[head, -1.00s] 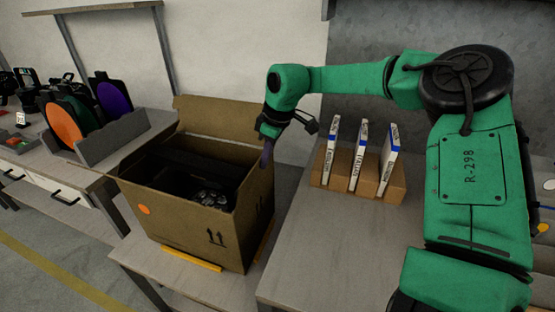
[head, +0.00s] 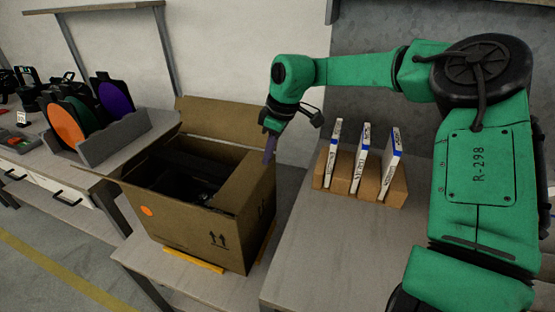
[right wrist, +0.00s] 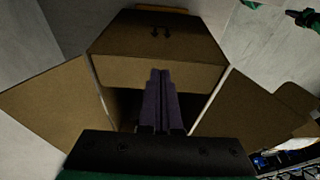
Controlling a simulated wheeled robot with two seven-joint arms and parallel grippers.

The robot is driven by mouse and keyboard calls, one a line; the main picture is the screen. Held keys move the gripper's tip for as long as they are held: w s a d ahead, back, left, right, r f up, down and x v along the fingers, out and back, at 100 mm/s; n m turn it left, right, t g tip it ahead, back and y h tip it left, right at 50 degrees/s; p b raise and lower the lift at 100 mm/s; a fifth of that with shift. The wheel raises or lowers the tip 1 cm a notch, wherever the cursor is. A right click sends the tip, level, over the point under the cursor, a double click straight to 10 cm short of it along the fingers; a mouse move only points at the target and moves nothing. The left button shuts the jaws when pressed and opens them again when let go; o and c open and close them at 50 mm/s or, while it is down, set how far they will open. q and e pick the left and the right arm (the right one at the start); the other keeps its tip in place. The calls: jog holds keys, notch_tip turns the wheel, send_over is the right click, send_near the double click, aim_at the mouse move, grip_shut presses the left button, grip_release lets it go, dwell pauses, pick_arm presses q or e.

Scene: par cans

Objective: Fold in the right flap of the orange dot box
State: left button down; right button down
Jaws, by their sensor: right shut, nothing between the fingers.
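The orange dot box (head: 185,235) is an open brown carton with an orange dot on its front, standing on a low bench. Its right flap (head: 240,182) leans inward over the right part of the opening; in the right wrist view this flap (right wrist: 150,72) shows as a band below the arrow-marked wall. Dark contents inside are partly covered. My right gripper (head: 268,150) is shut and empty at the box's right edge, fingers pointing down. In the right wrist view its purple fingers (right wrist: 160,98) overlap the flap; contact cannot be told. My left gripper is not in view.
The back flap (head: 220,118) stands up, and the left flap (head: 100,174) sticks outward. A wooden rack (head: 394,188) with three white-and-blue upright items stands on the table at right. Colored discs in a grey holder (head: 125,140) stand on the left bench.

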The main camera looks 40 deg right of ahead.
jog(key=w+a+p+v, duration=0.1)
jog(key=p+v, duration=0.4)
jog(key=v, duration=0.3)
jog(key=shift+w+r, duration=0.25)
jog(key=shift+r, duration=0.1)
